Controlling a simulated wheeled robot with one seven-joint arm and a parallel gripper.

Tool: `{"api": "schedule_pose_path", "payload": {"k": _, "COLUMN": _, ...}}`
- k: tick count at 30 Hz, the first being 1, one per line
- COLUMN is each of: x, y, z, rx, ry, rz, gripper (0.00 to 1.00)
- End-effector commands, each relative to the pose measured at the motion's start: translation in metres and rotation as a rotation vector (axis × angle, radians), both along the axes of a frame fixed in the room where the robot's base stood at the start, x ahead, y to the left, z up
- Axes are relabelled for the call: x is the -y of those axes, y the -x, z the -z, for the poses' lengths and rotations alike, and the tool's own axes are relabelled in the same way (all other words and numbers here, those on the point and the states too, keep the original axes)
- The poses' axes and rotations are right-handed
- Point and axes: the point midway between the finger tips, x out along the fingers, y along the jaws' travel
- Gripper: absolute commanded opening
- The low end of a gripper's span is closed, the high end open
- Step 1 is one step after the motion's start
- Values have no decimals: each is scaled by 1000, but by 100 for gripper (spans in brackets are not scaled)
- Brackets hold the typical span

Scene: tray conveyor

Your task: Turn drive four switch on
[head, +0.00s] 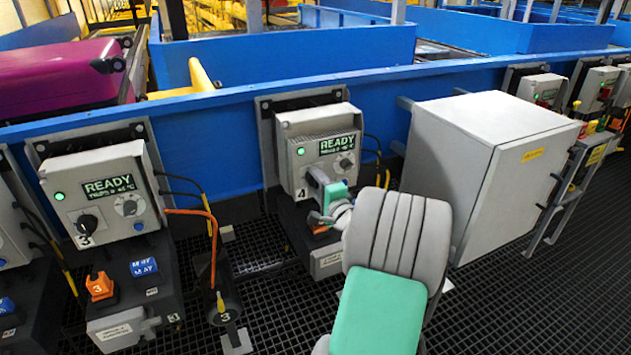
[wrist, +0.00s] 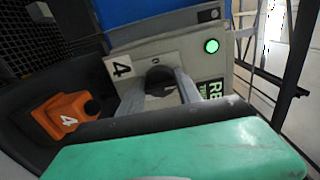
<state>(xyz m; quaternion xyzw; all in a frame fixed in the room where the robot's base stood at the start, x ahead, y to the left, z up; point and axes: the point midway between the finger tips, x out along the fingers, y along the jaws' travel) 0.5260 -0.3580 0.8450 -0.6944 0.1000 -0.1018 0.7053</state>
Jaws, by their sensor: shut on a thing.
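The drive four unit (head: 300,125) is a grey box on the blue conveyor frame. Its display reads READY and its green lamp is lit; the lamp (wrist: 211,46) also shows in the wrist view. My gripper (head: 314,197) is at the lower left of the box face and hides the switch in the head view. In the wrist view, the black round drive four switch (wrist: 160,77) sits between the two grey fingers, right of the 4 label (wrist: 121,67). My gripper is shut on this switch. The switch's pointer position cannot be made out.
An orange part marked 4 (wrist: 60,120) sits just below the switch. The drive three unit (head: 105,195) stands to the left, its display also READY. A large grey cabinet (head: 470,170) stands close on the right. Cables hang beside both units above the dark grating.

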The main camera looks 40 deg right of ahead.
Motion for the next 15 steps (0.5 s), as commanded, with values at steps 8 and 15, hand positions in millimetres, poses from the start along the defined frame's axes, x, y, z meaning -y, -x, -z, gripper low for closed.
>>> {"api": "schedule_pose_path", "payload": {"k": 8, "x": 0, "y": 0, "z": -1, "rx": 2, "ry": 0, "rz": -1, "gripper": 45}}
{"api": "schedule_pose_path", "payload": {"k": 15, "x": 0, "y": 0, "z": 0, "rx": 1, "ry": 0, "rz": 0, "gripper": 63}}
